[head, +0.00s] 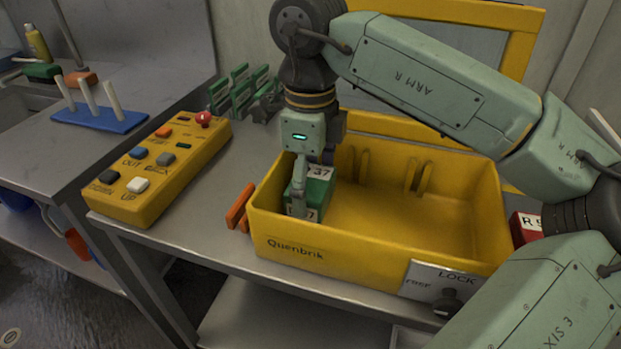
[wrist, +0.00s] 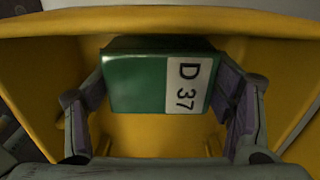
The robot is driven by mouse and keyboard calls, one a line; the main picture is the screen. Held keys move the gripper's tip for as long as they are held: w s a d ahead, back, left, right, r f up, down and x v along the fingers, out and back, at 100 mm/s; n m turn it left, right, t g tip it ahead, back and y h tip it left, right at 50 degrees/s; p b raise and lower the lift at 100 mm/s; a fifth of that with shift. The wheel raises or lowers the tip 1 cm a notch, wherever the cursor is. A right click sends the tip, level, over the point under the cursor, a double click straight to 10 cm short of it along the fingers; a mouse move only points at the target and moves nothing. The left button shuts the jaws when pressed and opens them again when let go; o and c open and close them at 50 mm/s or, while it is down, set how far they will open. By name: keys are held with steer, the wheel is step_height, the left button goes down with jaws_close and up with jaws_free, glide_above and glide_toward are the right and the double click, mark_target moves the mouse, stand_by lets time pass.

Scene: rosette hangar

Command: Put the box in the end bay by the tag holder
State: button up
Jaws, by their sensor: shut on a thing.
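The box (head: 317,190) is green with a white label, and the wrist view shows it (wrist: 135,82) marked D 37. My gripper (head: 311,183) points down and is shut on the box, with one finger on each side in the wrist view (wrist: 163,105). The box is inside the left end of the yellow crate (head: 290,245), below the rim level. Whether it touches the crate floor is hidden. An orange piece (head: 240,206) sits outside the crate's left wall; I cannot tell if it is the tag holder.
The crate's middle and right are empty, with yellow loops (head: 419,177) on the back wall. A lock plate (head: 440,283) is on its front right. A yellow button panel (head: 160,168) lies to the left, and a red box (head: 526,228) stands to the right.

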steer(key=o, duration=1.4)
steer(key=shift+c, duration=0.2)
steer(key=shift+r, duration=0.1)
step_height(320, 180, up, 12)
